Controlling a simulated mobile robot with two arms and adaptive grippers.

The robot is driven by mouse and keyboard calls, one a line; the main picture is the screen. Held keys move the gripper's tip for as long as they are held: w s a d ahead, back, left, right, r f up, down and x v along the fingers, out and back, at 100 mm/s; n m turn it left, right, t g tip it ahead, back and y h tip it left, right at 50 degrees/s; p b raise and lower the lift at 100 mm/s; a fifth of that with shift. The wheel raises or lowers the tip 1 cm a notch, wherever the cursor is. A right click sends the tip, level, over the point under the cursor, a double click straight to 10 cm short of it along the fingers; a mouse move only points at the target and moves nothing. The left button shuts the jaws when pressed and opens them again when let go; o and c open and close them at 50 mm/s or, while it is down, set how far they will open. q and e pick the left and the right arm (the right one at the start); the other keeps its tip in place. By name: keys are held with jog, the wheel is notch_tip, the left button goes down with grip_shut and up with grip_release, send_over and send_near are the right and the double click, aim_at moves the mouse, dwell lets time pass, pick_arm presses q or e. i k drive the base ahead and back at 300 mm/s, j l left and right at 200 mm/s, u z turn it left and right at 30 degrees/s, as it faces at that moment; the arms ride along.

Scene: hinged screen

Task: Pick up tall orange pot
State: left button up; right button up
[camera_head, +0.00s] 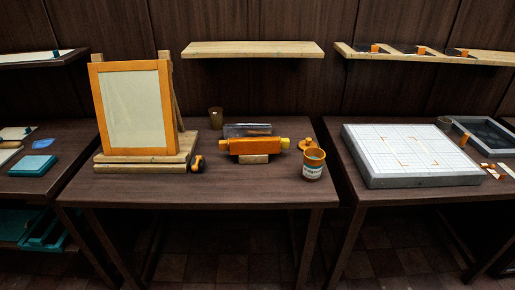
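An orange pot (313,165) with a pale label band and an open top stands upright near the right front edge of the middle table. A second, darker brownish pot (216,117) stands farther back, behind the orange-framed screen's right side. The orange pot is the clearer orange one; which is taller I cannot tell surely. Neither of my grippers shows in the head view, and nothing is seen touching either pot.
The middle table (230,188) also holds the hinged screen (133,108) on its stand, an orange roller-like device (254,146) and a small orange item (306,144). A gridded slab (400,170) lies on the right table. The middle table's front strip is clear.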

aim_at(314, 157)
jog(key=i, duration=0.3)
jog(key=i+z, duration=0.4)
jog(key=i+j+z, duration=0.25)
jog(key=z, duration=0.15)
jog(key=i+z, duration=0.1)
jog(key=z, duration=0.3)
